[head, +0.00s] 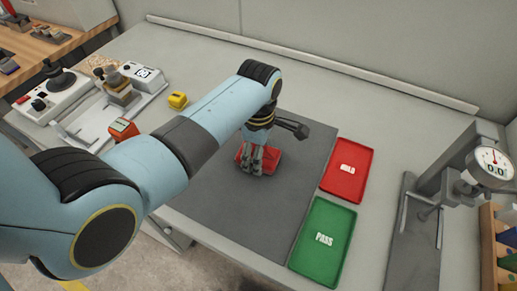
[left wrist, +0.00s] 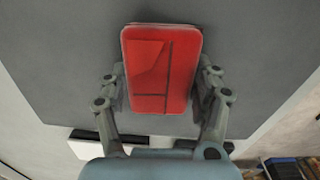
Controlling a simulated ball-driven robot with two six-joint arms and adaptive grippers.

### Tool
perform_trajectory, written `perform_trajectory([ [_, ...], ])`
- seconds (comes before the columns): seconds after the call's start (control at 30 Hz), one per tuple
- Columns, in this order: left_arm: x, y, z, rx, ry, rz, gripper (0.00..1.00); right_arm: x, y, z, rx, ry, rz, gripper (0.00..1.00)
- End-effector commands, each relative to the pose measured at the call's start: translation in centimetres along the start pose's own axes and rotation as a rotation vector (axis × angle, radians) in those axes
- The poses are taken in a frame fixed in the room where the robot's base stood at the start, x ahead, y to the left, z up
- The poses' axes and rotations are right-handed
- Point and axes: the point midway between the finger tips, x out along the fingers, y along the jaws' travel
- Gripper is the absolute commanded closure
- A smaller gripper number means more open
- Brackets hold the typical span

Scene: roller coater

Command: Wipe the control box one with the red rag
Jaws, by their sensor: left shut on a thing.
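The red rag (head: 263,163) looks like a flat, folded red block with dark lines on it. It lies on or just above the dark grey mat (head: 215,195), partly hidden by my left gripper in the head view. In the left wrist view the rag (left wrist: 150,70) sits between the two fingers. My left gripper (head: 257,160) points down and is shut on it; the gripper also shows in the left wrist view (left wrist: 162,90). A white control box with a black joystick (head: 62,90) stands at the left; I see no label telling whether it is control box one. My right gripper is not in view.
A red tray (head: 340,190) and a green PASS tray (head: 322,262) lie right of the mat. A dial gauge stand (head: 420,215) is far right.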

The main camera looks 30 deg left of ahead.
Motion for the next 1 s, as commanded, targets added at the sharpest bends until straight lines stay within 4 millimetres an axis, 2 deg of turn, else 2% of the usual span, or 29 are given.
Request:
perform_trajectory([
  [0.1,0.2,0.0,0.1,0.0,-0.001,-0.001,0.62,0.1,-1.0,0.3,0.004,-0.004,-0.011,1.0],
  [0.23,0.6,0.0,0.1,0.0,-0.001,-0.001,0.62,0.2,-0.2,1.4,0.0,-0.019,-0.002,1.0],
  [0.27,0.6,0.0,0.1,0.0,-0.001,-0.001,0.32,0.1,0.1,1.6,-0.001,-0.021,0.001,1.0],
  [0.43,0.5,0.0,0.0,0.0,-0.001,-0.001,0.12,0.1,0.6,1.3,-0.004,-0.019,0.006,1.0],
  [0.7,0.5,0.0,0.1,0.0,-0.001,-0.001,0.12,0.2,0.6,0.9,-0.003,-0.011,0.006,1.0],
  [0.83,0.7,0.0,0.1,0.0,-0.001,0.0,0.12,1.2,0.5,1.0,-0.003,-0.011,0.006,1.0],
  [1.0,-2.9,0.4,0.3,0.0,-0.003,0.006,0.12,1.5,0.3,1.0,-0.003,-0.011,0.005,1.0],
])
